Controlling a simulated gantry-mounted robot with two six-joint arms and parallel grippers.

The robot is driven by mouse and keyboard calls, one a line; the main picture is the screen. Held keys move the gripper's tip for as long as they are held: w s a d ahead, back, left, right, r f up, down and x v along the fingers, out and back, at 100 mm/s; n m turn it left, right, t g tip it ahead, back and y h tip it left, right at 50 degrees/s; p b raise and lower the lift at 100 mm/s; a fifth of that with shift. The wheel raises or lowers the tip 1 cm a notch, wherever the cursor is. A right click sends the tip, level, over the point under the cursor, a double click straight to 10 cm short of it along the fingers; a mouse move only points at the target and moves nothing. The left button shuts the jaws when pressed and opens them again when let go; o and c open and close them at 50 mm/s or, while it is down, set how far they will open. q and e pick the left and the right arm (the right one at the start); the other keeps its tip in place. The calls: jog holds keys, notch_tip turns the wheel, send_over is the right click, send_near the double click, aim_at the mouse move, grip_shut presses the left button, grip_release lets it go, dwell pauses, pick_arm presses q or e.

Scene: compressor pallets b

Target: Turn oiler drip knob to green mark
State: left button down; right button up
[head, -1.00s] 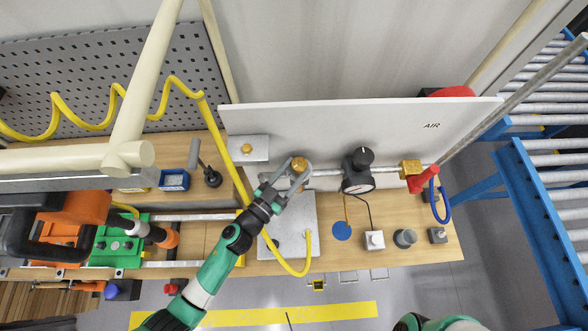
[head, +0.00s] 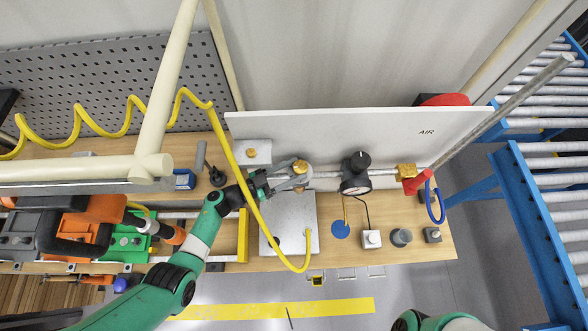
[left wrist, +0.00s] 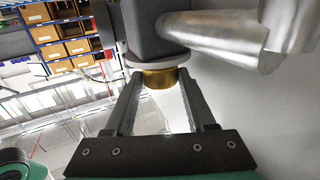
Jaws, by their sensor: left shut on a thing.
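The brass oiler knob (head: 301,166) sits at the left part of the pipe line in front of the white AIR panel. In the left wrist view the brass knob (left wrist: 160,77) hangs under a pale collar on a dark grey body. My left gripper (head: 297,177) reaches it from the left, with one finger on each side, shut on the knob. The fingertips also show in the left wrist view (left wrist: 162,85). I cannot make out a green mark. My right gripper is not in view; only a green part of mine shows at the bottom edge.
A yellow hose (head: 262,228) loops across my left arm to the grey plate (head: 297,208). A black regulator with a gauge (head: 355,175), a brass fitting (head: 405,172) and a red valve handle (head: 419,180) stand to the right. A blue disc (head: 340,230) lies on the wooden bench.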

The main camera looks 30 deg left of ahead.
pick_arm(q)
jog(key=m+g+h+b, duration=0.3)
jog(key=shift+w+a+f+b, duration=0.25)
jog(key=shift+a+f+b, duration=0.05)
jog(key=shift+b, duration=0.1)
jog(key=shift+w+r+m+g+h+b, duration=0.1)
jog(key=shift+r+m+g+h+b, duration=0.1)
jog(key=shift+m+g+h+b, duration=0.7)
jog(key=shift+c, duration=1.2)
grip_release()
jog(key=shift+r, duration=0.1)
